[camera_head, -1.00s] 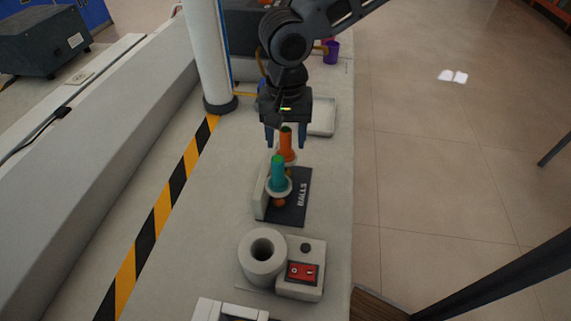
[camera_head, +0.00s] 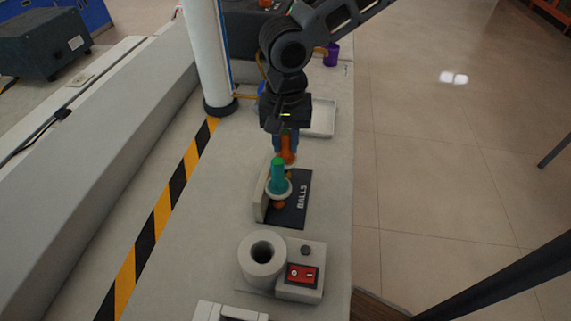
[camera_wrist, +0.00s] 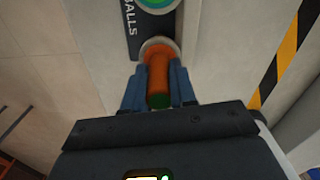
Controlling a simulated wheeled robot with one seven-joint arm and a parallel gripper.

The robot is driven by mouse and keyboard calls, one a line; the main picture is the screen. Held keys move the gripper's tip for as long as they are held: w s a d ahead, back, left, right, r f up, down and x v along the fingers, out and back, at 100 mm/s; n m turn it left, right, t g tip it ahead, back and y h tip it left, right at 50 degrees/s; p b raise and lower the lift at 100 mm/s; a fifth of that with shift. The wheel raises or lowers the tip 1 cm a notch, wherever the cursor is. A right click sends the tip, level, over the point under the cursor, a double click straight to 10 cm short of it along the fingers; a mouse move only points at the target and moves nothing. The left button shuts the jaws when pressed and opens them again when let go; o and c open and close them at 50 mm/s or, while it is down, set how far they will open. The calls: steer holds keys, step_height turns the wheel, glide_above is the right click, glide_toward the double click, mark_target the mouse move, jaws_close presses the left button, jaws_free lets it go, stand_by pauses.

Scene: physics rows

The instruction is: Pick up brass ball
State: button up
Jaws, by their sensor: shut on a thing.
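My gripper (camera_head: 285,142) has blue fingers shut on an orange handle (camera_head: 288,155) with a dark green top end. The wrist view shows the orange handle (camera_wrist: 158,74) upright between the two fingers (camera_wrist: 159,88). A teal handle (camera_head: 278,176) with a pale collar stands just nearer to the head camera, apart from the fingers. A small orange-brown ball (camera_head: 279,204) shows below that collar. Both handles stand at a dark rack (camera_head: 293,213) lettered BALLS. Any ball below the orange handle is hidden, so I cannot tell which one is brass.
A pale hollow cylinder (camera_head: 262,256) and a box with a red switch (camera_head: 302,275) stand nearer on the bench. A white tray (camera_head: 322,118) lies behind my gripper. A white post (camera_head: 207,55) rises at the left. A purple cup (camera_head: 331,54) stands far back.

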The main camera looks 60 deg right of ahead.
step_height(320, 180, up, 10)
steer(key=shift+f, duration=0.2)
steer(key=shift+r+p, duration=0.9)
steer(key=shift+r, duration=0.35)
steer(key=shift+f, duration=0.1)
